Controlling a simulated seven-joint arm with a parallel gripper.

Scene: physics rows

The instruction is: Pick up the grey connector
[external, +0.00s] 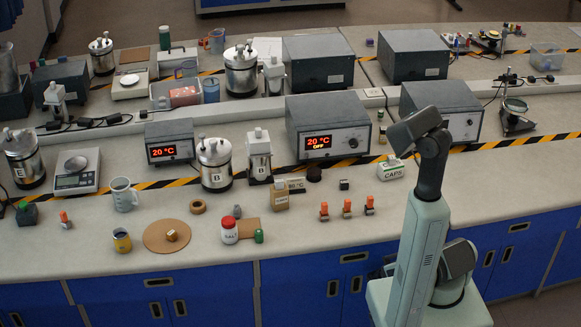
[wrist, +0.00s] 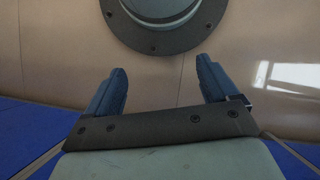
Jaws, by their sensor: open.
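A small grey piece that looks like the grey connector (external: 237,211) stands on the bench in the external view, just behind the white jar with a red lid (external: 229,230). It is too small there for its exact shape to show. My gripper (wrist: 161,78) is open and empty in the wrist view, its two blue fingers well apart. The connector does not show in the wrist view. In the external view my arm stands at the right, well away from the connector, and I cannot make out the fingers there.
Near the connector are a brown board (external: 249,227), a green piece (external: 259,236), a tape roll (external: 197,207) and a tan bottle (external: 280,194). Several orange-topped pieces (external: 347,208) stand to the right. Steel vessel B (external: 214,166) stands behind. The front edge right of the board is clear.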

